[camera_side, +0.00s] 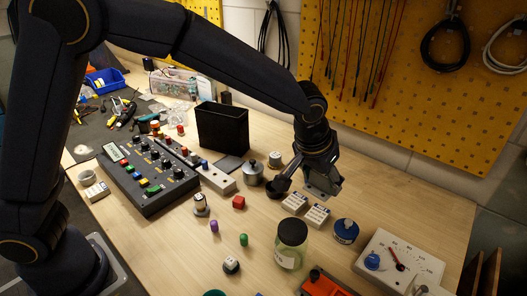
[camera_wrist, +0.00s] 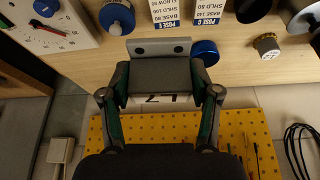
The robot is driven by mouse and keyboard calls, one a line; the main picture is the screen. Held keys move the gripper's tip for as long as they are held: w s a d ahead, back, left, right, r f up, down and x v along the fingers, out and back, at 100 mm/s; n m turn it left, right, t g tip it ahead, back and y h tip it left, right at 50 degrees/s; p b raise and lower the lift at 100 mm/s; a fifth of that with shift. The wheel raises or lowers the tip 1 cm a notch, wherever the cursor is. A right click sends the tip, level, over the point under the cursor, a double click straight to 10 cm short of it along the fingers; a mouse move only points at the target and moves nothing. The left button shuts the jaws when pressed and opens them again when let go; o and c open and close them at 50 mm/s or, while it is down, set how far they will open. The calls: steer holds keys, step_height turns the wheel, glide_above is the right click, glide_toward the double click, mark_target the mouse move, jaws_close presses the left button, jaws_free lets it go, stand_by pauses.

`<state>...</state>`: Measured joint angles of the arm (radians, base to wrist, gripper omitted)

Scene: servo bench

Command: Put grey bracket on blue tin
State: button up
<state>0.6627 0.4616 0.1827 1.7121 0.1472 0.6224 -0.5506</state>
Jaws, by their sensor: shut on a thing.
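The grey bracket (camera_wrist: 160,49), a plate with two holes, is between the fingertips of my gripper (camera_wrist: 162,80) in the wrist view. My gripper is shut on it. In the side view my gripper (camera_side: 321,184) is above the back of the bench, and the bracket is hard to make out against it. A blue tin (camera_side: 346,231) with a white label stands upright, right of and nearer than my gripper. It also shows in the wrist view (camera_wrist: 117,17), above and left of the bracket, apart from it.
Another blue round thing (camera_wrist: 205,51) is partly hidden by my right finger and the bracket. Two white labelled blocks (camera_side: 295,203) (camera_side: 317,217) lie near the tin. A glass jar (camera_side: 291,245) and a dial panel (camera_side: 400,264) flank it. The yellow pegboard (camera_side: 420,85) rises behind.

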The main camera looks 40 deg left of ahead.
steer(key=w+a+r, duration=0.2)
steer(key=a+r, duration=0.2)
steer(key=a, duration=0.7)
steer(key=shift+n, duration=0.4)
steer(key=w+f, duration=0.3)
steer(key=w, duration=0.1)
steer(key=w+d+f, duration=0.1)
steer(key=w+f, duration=0.2)
steer(key=w, duration=0.1)
steer(key=w+f, duration=0.3)
steer(key=w, duration=0.1)
steer(key=shift+w+d, duration=0.1)
steer(key=shift+d, duration=0.3)
steer(key=shift+w+f, duration=0.3)
steer(key=shift+f, duration=0.15)
steer(key=shift+w+d+f, duration=0.1)
steer(key=shift+w+f, duration=0.05)
steer(key=shift+f, duration=1.5)
steer(key=shift+f, duration=0.1)
steer(key=o, duration=1.2)
